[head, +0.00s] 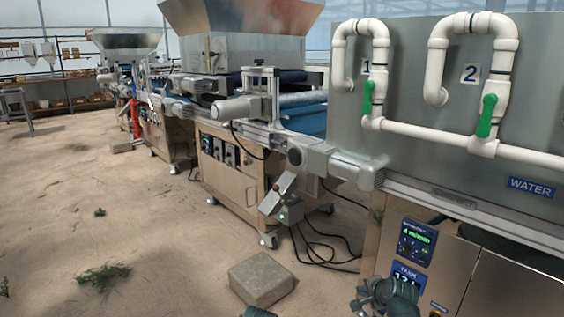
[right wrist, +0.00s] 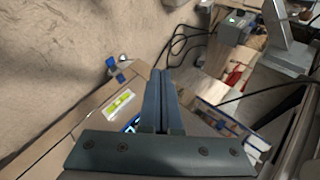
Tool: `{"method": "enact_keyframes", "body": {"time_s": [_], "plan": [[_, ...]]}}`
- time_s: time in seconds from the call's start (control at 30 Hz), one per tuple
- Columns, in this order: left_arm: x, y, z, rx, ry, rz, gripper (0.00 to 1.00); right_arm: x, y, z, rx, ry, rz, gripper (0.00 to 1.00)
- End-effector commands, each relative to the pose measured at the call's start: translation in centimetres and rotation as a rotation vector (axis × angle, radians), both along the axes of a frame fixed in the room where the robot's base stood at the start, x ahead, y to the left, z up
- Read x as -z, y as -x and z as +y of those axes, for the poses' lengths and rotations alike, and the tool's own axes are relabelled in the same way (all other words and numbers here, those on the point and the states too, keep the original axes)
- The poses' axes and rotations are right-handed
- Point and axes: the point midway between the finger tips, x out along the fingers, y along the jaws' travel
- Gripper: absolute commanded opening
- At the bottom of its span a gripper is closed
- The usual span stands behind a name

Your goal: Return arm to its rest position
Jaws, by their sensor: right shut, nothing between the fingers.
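My right gripper (head: 385,294) is low at the right in the head view, in front of the steel cabinet under the water panel. It partly covers the tank label. In the right wrist view its two fingers (right wrist: 160,76) lie together, shut and empty. Nothing is held. My left gripper cannot be made out. A small dark piece of mine shows at the bottom edge of the head view, and I cannot tell which part it is.
A grey water panel (head: 420,88) with white pipes and green valve handles (head: 488,115) stands at the right. A seeder machine (head: 232,165) stands left of it. A concrete block (head: 261,279) and black cables (head: 325,246) lie on the floor. Open sandy floor (head: 120,220) is at left.

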Motion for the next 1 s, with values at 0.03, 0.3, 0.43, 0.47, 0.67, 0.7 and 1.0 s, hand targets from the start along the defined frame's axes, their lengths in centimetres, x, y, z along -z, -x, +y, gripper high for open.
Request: {"method": "enact_keyframes", "body": {"time_s": [0.03, 0.3, 0.43, 0.47, 0.67, 0.7, 1.0], "plan": [[-2.0, 0.0, 0.0, 0.001, 0.0, 0.0, 0.5, -0.8, 1.7, 3.9, -0.144, 0.082, 0.064, 0.0], [-6.3, 0.0, 0.0, 0.006, -0.002, 0.002, 0.5, -0.4, 12.7, 15.9, -0.903, 0.522, 0.375, 0.0], [-7.7, 0.0, 0.0, 0.007, -0.002, 0.002, 0.5, -1.1, 17.0, 18.0, -1.16, 0.653, 0.475, 0.0], [-8.0, 0.0, 0.1, 0.008, -0.003, 0.003, 0.5, -1.3, 17.9, 18.3, -1.214, 0.679, 0.496, 0.0], [-9.9, 0.1, 0.1, 0.01, -0.003, 0.003, 0.5, -3.2, 23.3, 19.7, -1.536, 0.826, 0.625, 0.0], [-11.0, 0.1, 0.1, 0.01, -0.003, 0.003, 0.5, -4.4, 23.0, 19.6, -1.53, 0.822, 0.627, 0.0], [-17.4, 0.1, 0.0, 0.007, -0.002, 0.004, 0.5, -10.7, 22.8, 19.5, -1.519, 0.816, 0.622, 0.0]]}}
